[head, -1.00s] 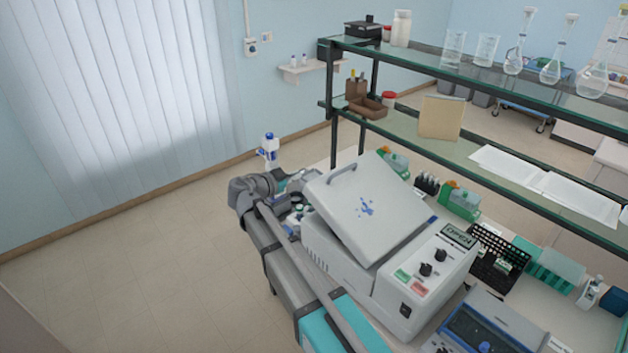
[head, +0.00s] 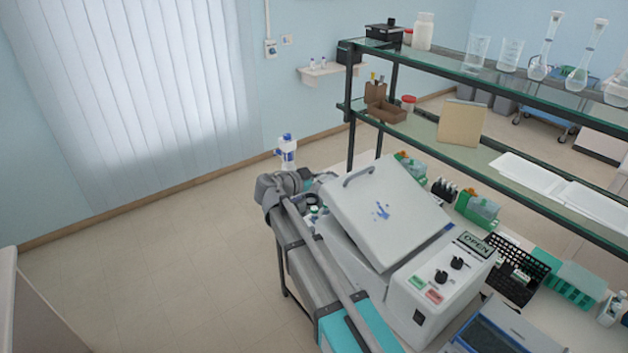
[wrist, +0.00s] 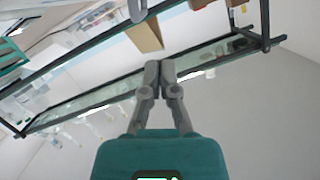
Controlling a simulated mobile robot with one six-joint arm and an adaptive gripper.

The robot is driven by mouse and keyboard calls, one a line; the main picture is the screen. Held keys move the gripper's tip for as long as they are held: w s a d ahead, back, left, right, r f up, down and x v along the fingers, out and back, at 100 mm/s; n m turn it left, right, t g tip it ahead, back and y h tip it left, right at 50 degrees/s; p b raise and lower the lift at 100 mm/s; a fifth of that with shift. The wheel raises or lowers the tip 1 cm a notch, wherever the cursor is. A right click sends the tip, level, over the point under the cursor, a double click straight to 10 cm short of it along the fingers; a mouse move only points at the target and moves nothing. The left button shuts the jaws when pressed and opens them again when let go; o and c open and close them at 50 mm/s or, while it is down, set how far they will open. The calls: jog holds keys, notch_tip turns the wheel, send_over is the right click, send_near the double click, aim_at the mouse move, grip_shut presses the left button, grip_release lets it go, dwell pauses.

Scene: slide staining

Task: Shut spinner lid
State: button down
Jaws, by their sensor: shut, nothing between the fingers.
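The spinner (head: 425,302) is a pale grey box with knobs, a green and a red button, and a display reading OPEN. Its lid (head: 385,225), with a handle (head: 358,176) and a blue mark, stands raised and tilted above the body. The lid is not recognisable in the wrist view.
A glass shelf rack (head: 470,160) with glassware stands behind the spinner. A blue and white bottle (head: 287,152) is beyond my arm. Green boxes (head: 478,210) and a black rack (head: 515,272) crowd the bench at right. Open floor lies at left.

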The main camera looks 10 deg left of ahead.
jog(key=b, duration=0.1)
send_over(330, 185)
jog(key=s, duration=0.1)
jog(key=shift+d+f, duration=0.4)
jog(key=shift+f, duration=0.35)
jog(key=shift+w+d+f+b, duration=0.1)
jog(key=shift+w+f+b, duration=0.2)
jog(key=shift+f+b, duration=0.4)
jog(key=shift+w+a+f+b, duration=0.15)
jog(key=shift+a+f+b, duration=0.1)
jog(key=shift+f+b, duration=0.35)
jog(key=shift+w+a+f+b, duration=0.1)
jog(key=shift+a+f+b, duration=0.1)
jog(key=shift+f+b, duration=0.4)
jog(key=shift+a, duration=0.1)
